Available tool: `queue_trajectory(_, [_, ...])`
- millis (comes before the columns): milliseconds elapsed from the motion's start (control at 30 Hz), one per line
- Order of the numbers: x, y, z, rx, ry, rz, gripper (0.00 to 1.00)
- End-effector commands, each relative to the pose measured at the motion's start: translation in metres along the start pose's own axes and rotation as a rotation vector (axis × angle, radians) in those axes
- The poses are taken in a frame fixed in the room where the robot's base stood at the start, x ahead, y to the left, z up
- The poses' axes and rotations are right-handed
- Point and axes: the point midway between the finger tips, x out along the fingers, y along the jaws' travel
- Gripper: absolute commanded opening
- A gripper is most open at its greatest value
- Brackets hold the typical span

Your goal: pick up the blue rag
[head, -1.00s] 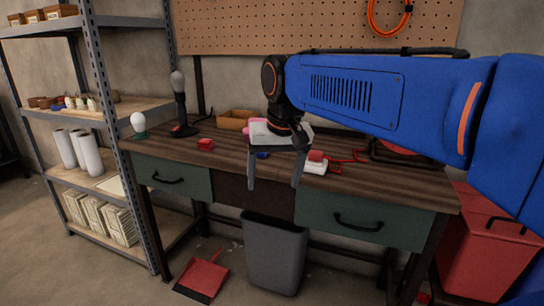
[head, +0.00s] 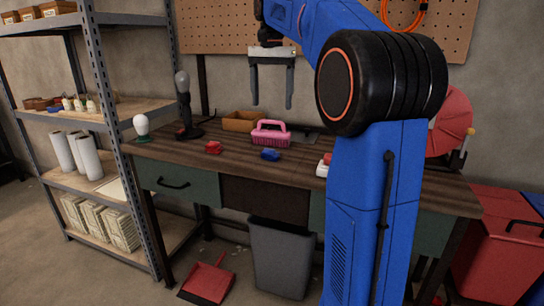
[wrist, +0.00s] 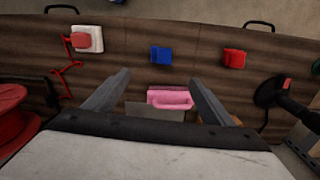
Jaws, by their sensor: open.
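My gripper (head: 272,106) is open and empty, raised above the back of the bench and pointing down. Its fingers show in the wrist view (wrist: 157,82), apart, with nothing between them touching.
A red rag-like item (head: 213,147) lies left of the blue rag. A white block with a red top (head: 323,167) is to its right. A wooden tray (head: 242,121), a dark lamp (head: 185,105) and a red reel (head: 452,122) stand around the bench. A pegboard wall is behind.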

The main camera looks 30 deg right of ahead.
Motion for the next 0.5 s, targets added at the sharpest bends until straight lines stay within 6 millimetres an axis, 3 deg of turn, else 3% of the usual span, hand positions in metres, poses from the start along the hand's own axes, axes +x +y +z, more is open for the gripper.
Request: queue_trajectory(500, [0.087, 0.000, 0.001, -0.001, -0.001, 0.001, 0.77])
